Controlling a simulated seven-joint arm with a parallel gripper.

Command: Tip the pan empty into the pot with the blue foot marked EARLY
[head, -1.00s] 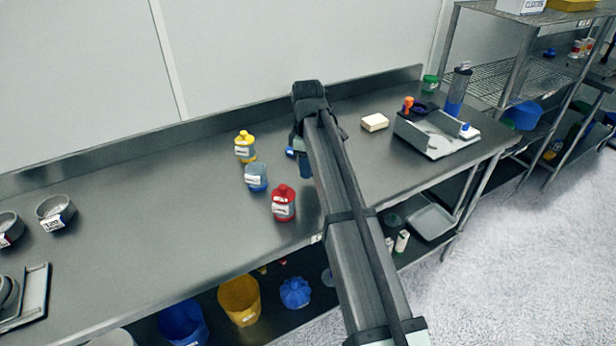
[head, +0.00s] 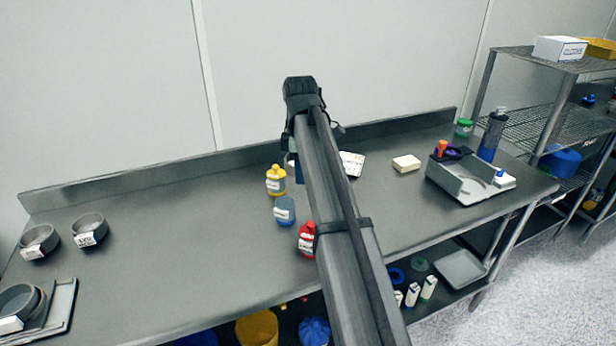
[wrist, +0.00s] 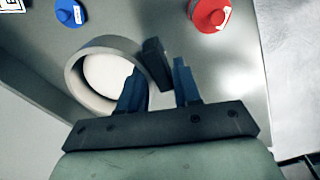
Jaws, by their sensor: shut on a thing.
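In the wrist view my gripper (wrist: 157,72) has blue fingertips on either side of a dark grip block at the rim of a round grey pan (wrist: 75,79). The pan's inside is pale; I cannot tell how much powder it holds. In the head view my arm hides the pan and most of the gripper. A blue-grey pot (head: 285,210) with a white label stands between a yellow pot (head: 276,180) and a red pot (head: 307,241), left of my arm. The label is too small to read. A blue round top (wrist: 70,13) and a red one (wrist: 209,13) show in the wrist view.
Two grey pans with labels (head: 89,230) (head: 40,241) stand at the left. A white card (head: 352,163), a pale block (head: 406,163) and a grey tray stand (head: 460,182) are to the right. The bench (head: 190,265) is clear between the left pans and the pots.

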